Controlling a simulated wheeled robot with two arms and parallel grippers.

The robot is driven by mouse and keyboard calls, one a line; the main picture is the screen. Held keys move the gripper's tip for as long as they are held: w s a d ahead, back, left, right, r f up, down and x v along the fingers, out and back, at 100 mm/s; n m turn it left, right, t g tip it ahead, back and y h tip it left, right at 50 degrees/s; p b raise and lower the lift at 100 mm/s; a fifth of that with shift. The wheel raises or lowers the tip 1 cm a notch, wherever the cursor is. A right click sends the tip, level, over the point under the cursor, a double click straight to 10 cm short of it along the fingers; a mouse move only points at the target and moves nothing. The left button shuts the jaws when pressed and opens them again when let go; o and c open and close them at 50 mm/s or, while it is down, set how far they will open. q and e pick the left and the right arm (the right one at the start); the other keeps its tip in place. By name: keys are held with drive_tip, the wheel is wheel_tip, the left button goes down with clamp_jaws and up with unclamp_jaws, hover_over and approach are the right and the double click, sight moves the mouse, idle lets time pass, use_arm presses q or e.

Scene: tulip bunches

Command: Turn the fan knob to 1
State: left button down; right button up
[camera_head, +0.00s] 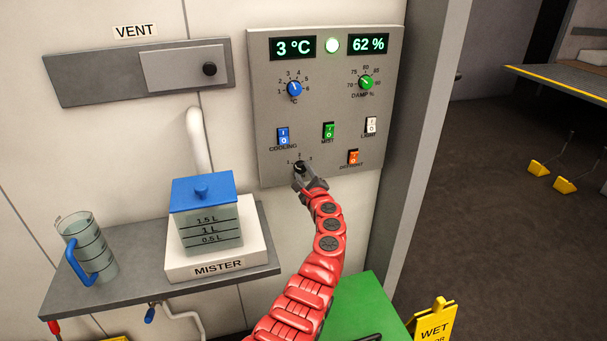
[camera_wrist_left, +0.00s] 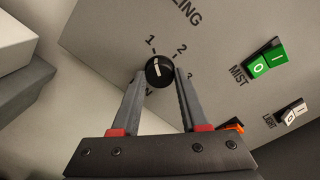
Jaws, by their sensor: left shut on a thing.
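The fan knob (camera_wrist_left: 159,71) is a black round knob with a white pointer line, low on the grey control panel (camera_head: 390,95). In the left wrist view the 1 mark is at its upper left and the 2 mark at its upper right. The 3 mark is partly hidden by a finger. My left gripper (camera_head: 300,172) reaches up to the panel and is shut on the knob, with one finger on each side (camera_wrist_left: 160,76). My right gripper is out of view.
Above the knob are the cooling switch (camera_head: 283,136), mist switch (camera_head: 328,130) and light switch (camera_head: 371,125); an orange switch (camera_head: 353,157) is at its right. A shelf (camera_head: 120,290) at left holds a jug (camera_head: 92,250) and the mister (camera_head: 205,215). A wet-floor sign (camera_head: 435,322) stands at lower right.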

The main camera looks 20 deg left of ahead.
use_arm(q)
drive_tip(key=shift+c, duration=2.1)
unclamp_jaws()
drive_tip(key=shift+s+d+r+p, duration=0.1)
drive_tip(key=shift+s+d+p, duration=0.2)
drive_tip(key=shift+s+p, duration=0.1)
drive_tip(key=p+v, duration=0.1)
drive_tip(key=v, duration=1.5)
drive_tip(key=shift+s, duration=0.2)
drive_tip(key=shift+d, duration=0.1)
